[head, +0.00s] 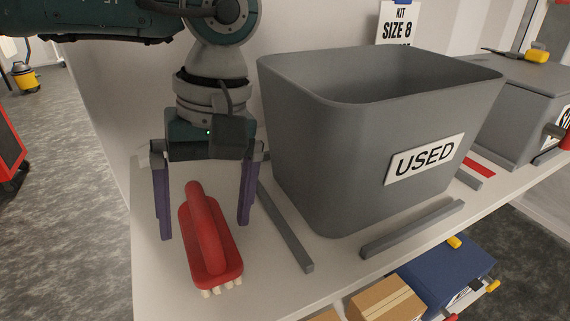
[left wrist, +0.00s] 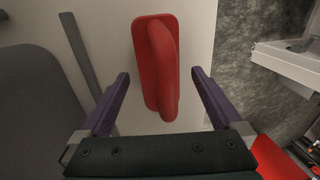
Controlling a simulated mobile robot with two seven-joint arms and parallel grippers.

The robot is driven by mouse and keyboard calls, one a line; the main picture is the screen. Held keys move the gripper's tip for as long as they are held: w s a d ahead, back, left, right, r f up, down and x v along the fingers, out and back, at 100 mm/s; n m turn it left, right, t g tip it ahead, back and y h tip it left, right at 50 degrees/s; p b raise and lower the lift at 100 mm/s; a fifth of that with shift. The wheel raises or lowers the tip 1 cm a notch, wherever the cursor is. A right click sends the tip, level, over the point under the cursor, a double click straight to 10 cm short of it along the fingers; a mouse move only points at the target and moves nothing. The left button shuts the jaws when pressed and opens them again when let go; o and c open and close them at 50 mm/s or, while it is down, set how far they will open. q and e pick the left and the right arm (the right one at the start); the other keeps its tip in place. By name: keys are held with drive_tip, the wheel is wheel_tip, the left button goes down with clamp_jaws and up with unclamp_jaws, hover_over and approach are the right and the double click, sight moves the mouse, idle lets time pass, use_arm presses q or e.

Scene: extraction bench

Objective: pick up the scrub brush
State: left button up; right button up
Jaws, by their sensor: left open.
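The red scrub brush (head: 227,254) lies on the white bench near its left end, handle up, with pale bristles showing under its near edge. My left gripper (head: 203,230) points down over it, open, with one purple finger on each side of the brush. In the left wrist view the brush (left wrist: 152,62) lies ahead of and between the open fingers of the left gripper (left wrist: 160,82). Gaps show between the fingers and the brush, and nothing is held. My right gripper is not in view.
A large grey bin (head: 330,150) labelled USED stands right of the brush. Grey rails (head: 287,232) lie along its base. A lidded grey box (head: 520,105) is farther right. Boxes (head: 385,299) sit on a shelf below. The bench's left edge is close to the brush.

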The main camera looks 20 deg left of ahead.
use_arm(q)
drive_tip(key=shift+s+a+f, duration=0.1)
drive_tip(key=shift+f, duration=0.55)
drive_tip(key=shift+s+a+f, duration=0.1)
drive_tip(key=shift+f, duration=0.55)
drive_tip(key=c, duration=1.5)
